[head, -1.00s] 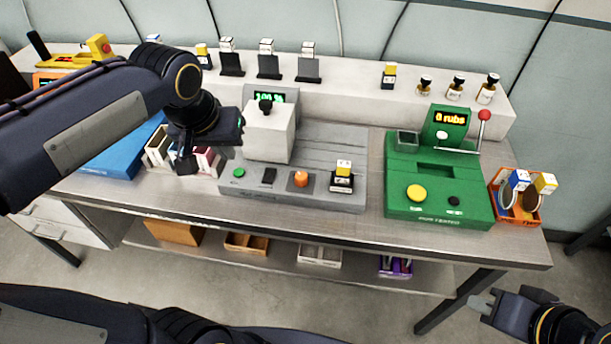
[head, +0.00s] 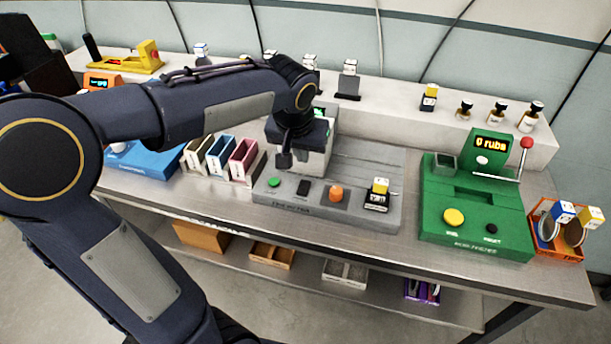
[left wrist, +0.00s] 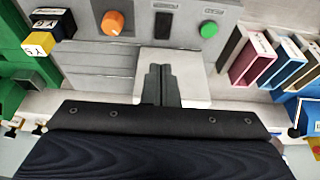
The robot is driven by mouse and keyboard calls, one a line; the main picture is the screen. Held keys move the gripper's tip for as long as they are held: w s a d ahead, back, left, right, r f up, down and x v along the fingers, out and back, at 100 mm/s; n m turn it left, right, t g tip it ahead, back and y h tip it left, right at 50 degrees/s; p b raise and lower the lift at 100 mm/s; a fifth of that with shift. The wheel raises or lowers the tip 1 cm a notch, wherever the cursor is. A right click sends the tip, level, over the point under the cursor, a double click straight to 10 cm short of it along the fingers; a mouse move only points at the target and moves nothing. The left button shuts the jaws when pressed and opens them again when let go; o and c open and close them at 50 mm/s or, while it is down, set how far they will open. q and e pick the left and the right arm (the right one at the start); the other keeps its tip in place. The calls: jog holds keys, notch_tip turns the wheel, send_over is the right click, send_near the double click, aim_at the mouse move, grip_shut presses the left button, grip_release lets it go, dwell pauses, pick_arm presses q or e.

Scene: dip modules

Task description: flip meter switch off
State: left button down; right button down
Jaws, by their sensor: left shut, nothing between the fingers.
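The grey meter (head: 352,215) stands on the bench with a green button (head: 274,182), a black switch (head: 303,188) and an orange knob (head: 336,194) along its front. The black switch also shows in the left wrist view (left wrist: 162,25), at the top middle; which way it is set I cannot tell. My left gripper (head: 284,160) is shut and empty, pointing down above the left part of the meter. In the left wrist view its fingertips (left wrist: 160,75) appear below the switch, over the white block (left wrist: 178,62). My arm hides most of that block and the green display in the head view.
Coloured cartons (head: 222,155) stand left of the meter, beside a blue device (head: 150,162). A yellow-topped block (head: 379,190) sits on the meter's right end. The green machine (head: 475,210) with a red-tipped lever stands farther right.

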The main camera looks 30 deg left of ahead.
aim_at(304, 189)
pick_arm(q)
jog(key=x, duration=0.9)
jog(key=shift+s+d+f, duration=0.1)
jog(key=shift+s+f, duration=0.15)
jog(key=shift+f, duration=0.25)
jog(key=shift+w+f+b, duration=0.15)
jog(key=shift+f+b, duration=0.4)
jog(key=shift+r+p, duration=0.3)
jog(key=shift+r, duration=0.05)
jog(key=shift+f, duration=0.1)
jog(key=shift+s+d+f, duration=0.1)
jog(key=shift+s, duration=0.35)
jog(key=shift+s+d+b, duration=0.1)
jog(key=shift+s+b, duration=0.25)
jog(key=shift+s, duration=0.15)
